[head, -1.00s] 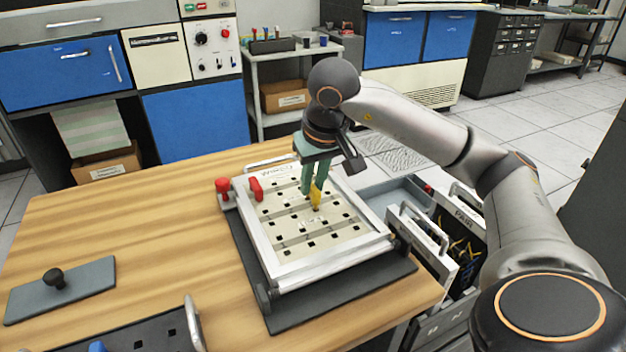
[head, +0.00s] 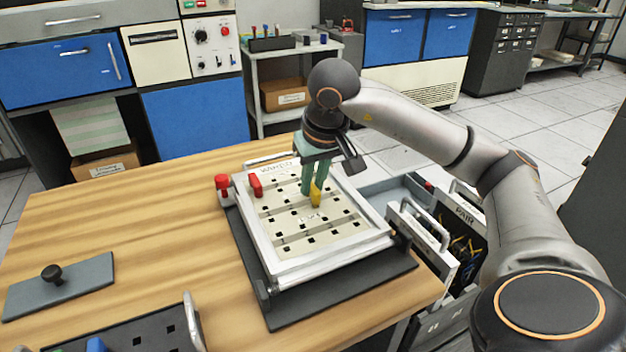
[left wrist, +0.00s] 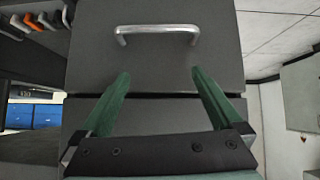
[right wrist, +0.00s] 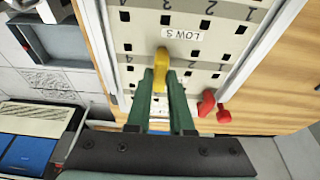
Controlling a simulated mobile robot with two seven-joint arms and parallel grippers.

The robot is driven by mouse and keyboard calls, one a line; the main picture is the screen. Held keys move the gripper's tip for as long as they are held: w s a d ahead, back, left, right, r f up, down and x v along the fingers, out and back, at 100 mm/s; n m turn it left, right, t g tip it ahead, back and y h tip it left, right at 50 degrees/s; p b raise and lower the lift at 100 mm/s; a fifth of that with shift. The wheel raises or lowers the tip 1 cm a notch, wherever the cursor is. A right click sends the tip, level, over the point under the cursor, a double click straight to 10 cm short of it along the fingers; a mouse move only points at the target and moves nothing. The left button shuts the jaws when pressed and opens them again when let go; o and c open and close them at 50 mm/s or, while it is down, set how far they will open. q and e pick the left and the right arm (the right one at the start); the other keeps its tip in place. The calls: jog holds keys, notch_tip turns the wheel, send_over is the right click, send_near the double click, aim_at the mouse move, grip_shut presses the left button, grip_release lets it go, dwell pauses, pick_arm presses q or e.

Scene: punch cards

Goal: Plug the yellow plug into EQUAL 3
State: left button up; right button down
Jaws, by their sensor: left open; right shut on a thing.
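The yellow plug (head: 316,194) is held between the green fingers of my right gripper (head: 313,178), over the middle of the cream plugboard (head: 327,240). In the right wrist view the yellow plug (right wrist: 161,62) sticks out past the fingertips of my right gripper (right wrist: 160,78), beside the LOW S label (right wrist: 183,34) and numbered square holes. I cannot tell whether its tip touches the board or sits in a hole. I cannot read an EQUAL label. My left gripper (left wrist: 160,82) is open and empty in the left wrist view, in front of a grey drawer front.
A red plug (head: 256,185) is at the board's upper left, and a red knob (head: 222,184) stands beside its frame. An open drawer with cables (head: 458,240) is to the right. A grey plate with a black knob (head: 53,273) lies at left; wooden tabletop (head: 150,220) between is clear.

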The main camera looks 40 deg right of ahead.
jog(key=shift+f, duration=0.4)
jog(key=c, duration=0.7)
grip_release()
jog(key=shift+b, duration=0.3)
